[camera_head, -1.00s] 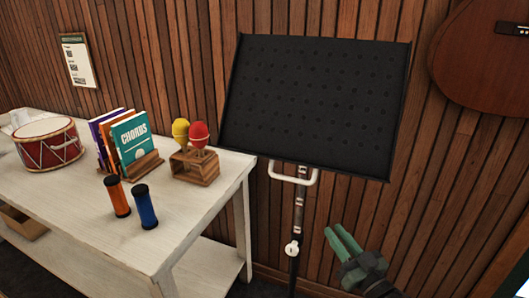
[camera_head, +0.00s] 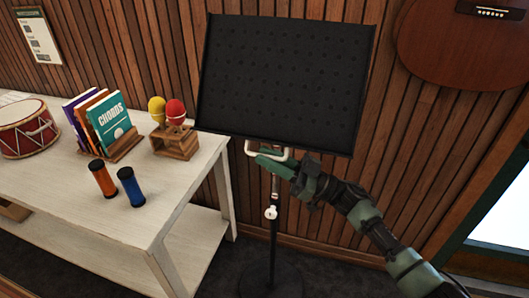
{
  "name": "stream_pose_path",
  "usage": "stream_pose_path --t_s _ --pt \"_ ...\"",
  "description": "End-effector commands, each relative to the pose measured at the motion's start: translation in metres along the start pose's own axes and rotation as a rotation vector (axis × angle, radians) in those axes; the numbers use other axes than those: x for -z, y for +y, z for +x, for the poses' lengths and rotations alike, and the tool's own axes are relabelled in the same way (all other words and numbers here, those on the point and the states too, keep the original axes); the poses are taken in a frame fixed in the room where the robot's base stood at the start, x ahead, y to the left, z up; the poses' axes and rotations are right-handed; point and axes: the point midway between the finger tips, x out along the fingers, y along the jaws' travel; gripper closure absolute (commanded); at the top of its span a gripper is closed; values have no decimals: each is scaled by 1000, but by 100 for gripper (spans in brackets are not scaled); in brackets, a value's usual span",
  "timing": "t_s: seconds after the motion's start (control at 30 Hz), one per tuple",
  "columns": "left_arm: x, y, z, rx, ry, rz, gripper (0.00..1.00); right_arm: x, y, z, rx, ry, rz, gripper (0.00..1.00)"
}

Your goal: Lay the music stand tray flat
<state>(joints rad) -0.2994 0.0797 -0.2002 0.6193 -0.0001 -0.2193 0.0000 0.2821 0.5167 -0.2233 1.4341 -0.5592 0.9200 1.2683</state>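The music stand's black perforated tray (camera_head: 285,82) is tilted steeply, its face toward me, on a thin upright pole (camera_head: 273,240). A pale U-shaped handle (camera_head: 250,147) hangs under the tray's lower edge. My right gripper (camera_head: 272,160) has its green fingers at this handle, just below the tray. The fingers overlap the handle, and I cannot tell whether they are closed on it. My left gripper is not in view.
A white table (camera_head: 165,212) on the left holds a red drum (camera_head: 27,130), a book rack (camera_head: 110,152), maracas in a wooden holder (camera_head: 175,142), and orange (camera_head: 103,179) and blue (camera_head: 131,187) shakers.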

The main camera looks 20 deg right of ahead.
Motion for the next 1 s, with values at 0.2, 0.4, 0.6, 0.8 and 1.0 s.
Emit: stream_pose_path --t_s 0.2,0.4,0.6,0.8,1.0 --pt "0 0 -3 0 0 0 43 0 0 11 -2 -1 0 80" --pt "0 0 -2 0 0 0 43 0 0 10 -1 -1 0 83" --pt "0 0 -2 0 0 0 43 0 0 10 -1 -1 -1 100" --pt "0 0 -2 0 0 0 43 0 0 10 -1 -1 -1 100" --pt "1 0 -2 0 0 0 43 0 0 10 -1 0 -1 100"
